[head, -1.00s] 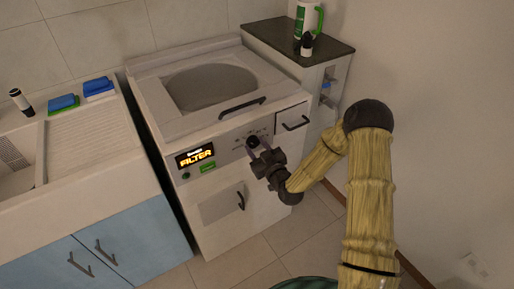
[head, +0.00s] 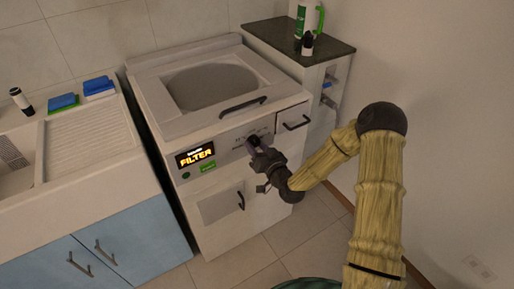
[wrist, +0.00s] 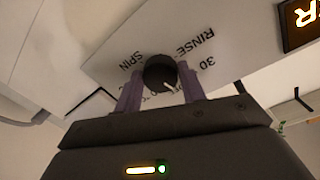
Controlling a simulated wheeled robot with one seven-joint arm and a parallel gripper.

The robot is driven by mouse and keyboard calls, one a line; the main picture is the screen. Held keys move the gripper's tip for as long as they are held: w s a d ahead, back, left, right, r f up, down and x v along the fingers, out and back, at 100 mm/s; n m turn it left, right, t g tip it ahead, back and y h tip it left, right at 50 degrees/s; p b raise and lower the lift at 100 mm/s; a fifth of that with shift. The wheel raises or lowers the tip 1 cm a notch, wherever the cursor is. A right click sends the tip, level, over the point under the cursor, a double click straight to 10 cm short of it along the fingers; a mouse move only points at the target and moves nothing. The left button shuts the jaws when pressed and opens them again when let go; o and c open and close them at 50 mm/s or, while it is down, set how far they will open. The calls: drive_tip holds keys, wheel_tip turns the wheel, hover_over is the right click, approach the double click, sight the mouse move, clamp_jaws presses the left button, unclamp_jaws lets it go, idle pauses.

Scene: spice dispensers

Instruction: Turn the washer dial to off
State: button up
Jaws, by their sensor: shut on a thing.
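The white washer (head: 215,133) stands between the sink cabinet and a dark-topped side unit. Its round black dial (wrist: 160,70) is on the front panel; in the head view the dial (head: 252,141) is small and partly covered. My gripper (wrist: 160,80) has its two purple fingers on opposite sides of the dial, shut on it. A white pointer mark shows on the dial's lower right in the wrist view. Printed labels "RINSE", "SPIN" and "30" are readable around it; other lettering is hidden behind the fingers. In the head view my gripper (head: 255,146) covers the area just below the dial.
A lit "FILTER" display (head: 195,156) is left of the dial. A washer door handle (head: 241,200) is below, and a lid handle (head: 243,104) above. The side unit (head: 290,38) carries bottles. Open floor lies in front of the washer.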

drive_tip(key=shift+d+m, duration=0.1)
drive_tip(key=shift+m, duration=1.3)
drive_tip(key=o, duration=1)
drive_tip(key=p+v, duration=0.5)
drive_tip(key=v, duration=1.2)
drive_tip(key=shift+s+d, duration=0.1)
drive_tip(key=shift+d, duration=0.1)
